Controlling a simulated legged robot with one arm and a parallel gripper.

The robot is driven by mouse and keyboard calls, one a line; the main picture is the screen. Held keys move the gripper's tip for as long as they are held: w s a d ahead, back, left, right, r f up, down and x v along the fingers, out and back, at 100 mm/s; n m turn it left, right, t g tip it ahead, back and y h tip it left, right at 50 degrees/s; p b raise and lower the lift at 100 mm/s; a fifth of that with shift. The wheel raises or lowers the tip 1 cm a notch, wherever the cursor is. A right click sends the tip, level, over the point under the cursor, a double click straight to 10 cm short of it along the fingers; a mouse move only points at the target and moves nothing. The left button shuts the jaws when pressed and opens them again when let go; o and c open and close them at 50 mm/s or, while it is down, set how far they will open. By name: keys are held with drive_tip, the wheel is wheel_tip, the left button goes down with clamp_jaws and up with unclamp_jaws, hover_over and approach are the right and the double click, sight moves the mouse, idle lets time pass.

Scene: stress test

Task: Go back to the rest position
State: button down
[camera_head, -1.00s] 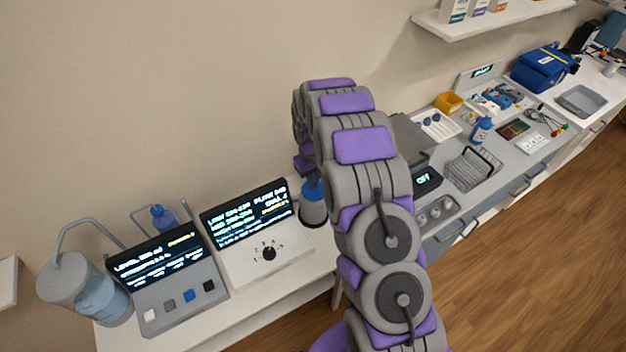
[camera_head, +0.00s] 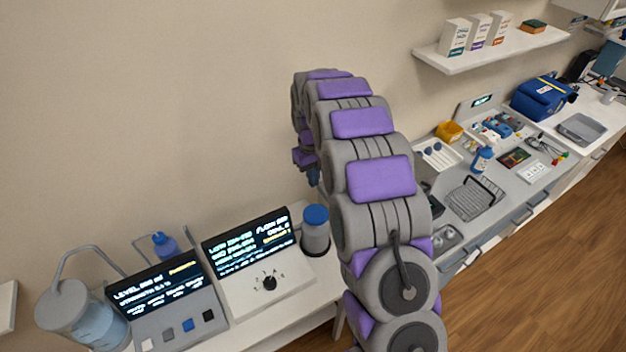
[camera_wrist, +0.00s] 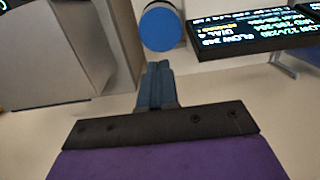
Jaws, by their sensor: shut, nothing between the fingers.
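My gripper (camera_wrist: 154,82) shows in the wrist view with its blue-grey fingers together and nothing between them. In the head view only a small part of my gripper (camera_head: 313,176) shows, beside the wall and mostly hidden behind my raised arm. A grey container with a blue lid (camera_head: 316,232) stands on the white bench below it. Its blue lid (camera_wrist: 161,27) appears just beyond the fingertips in the wrist view, apart from them.
A white dial console (camera_head: 258,272) and a grey button console (camera_head: 178,308) stand left of the container. A wire basket (camera_head: 474,198) and a blue bag (camera_head: 541,98) are on the right bench. A wall shelf (camera_head: 488,50) holds boxes. The wall behind is bare.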

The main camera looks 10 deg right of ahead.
idle(0.7)
drive_tip(key=s+r+m+b, duration=0.15)
drive_tip(key=s+r, duration=0.35)
drive_tip(key=s, duration=0.6)
drive_tip(key=s+r+b, duration=0.3)
drive_tip(key=s+r, duration=0.1)
drive_tip(key=s, duration=0.7)
drive_tip(key=s+f+m+b, duration=0.2)
drive_tip(key=s+f, duration=0.1)
drive_tip(key=s, duration=1.9)
drive_tip(key=shift+d+g, duration=0.4)
drive_tip(key=c, duration=1.9)
unclamp_jaws()
drive_tip(key=shift+w, duration=0.1)
